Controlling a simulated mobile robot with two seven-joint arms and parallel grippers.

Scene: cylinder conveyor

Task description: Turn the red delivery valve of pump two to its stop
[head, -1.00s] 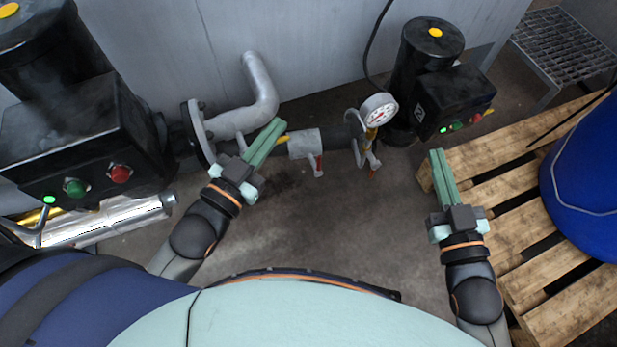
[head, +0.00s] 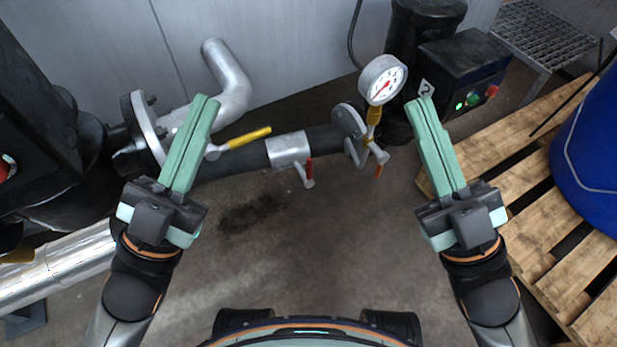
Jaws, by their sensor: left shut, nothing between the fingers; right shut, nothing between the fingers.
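A short red valve lever (head: 309,171) hangs below the grey sleeve (head: 288,149) on the dark pipe, left of pump two (head: 463,72), a black unit marked 2. A smaller orange-red handle (head: 379,171) sits under the pressure gauge (head: 382,80). I cannot tell from markings which is the delivery valve. My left gripper (head: 204,100) is shut and empty, over the pipe left of the yellow lever (head: 248,138). My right gripper (head: 421,102) is shut and empty, just right of the gauge and in front of pump two. Neither visibly touches a valve.
A flanged pipe elbow (head: 228,80) rises behind the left gripper. A wooden pallet (head: 545,205) with a blue drum (head: 598,150) stands at the right. A shiny metal pipe (head: 65,265) lies at the lower left. The floor (head: 310,240) between my arms is clear.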

